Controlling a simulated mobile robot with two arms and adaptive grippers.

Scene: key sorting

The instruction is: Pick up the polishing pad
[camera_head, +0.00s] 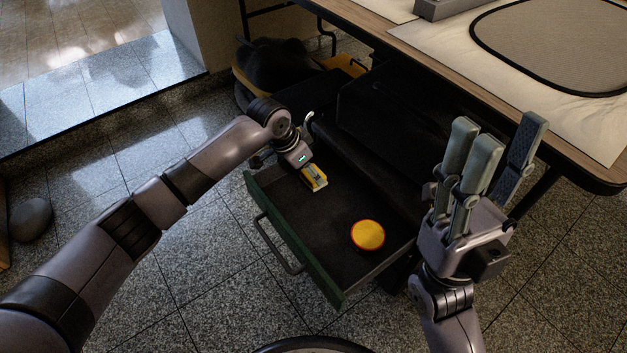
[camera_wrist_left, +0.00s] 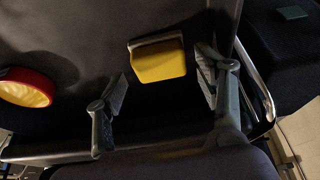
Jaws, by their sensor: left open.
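A round yellow pad with a red rim (camera_head: 368,235) lies flat in the open drawer (camera_head: 340,222); it shows at the left edge of the left wrist view (camera_wrist_left: 27,88). A smaller yellow block with a pale edge (camera_head: 316,178) lies farther left in the drawer. The frames do not settle which of these is the polishing pad. My left gripper (camera_head: 307,168) is open right at the block. In the left wrist view its two fingers stand apart on either side of the block (camera_wrist_left: 160,62), with gaps visible. My right gripper (camera_head: 484,170) is open and empty, raised right of the drawer.
The drawer has a green front (camera_head: 300,249) with a metal handle (camera_head: 272,243). The table (camera_head: 450,68) overhangs behind it. A dark bag (camera_head: 272,65) sits on the floor under the table's left end.

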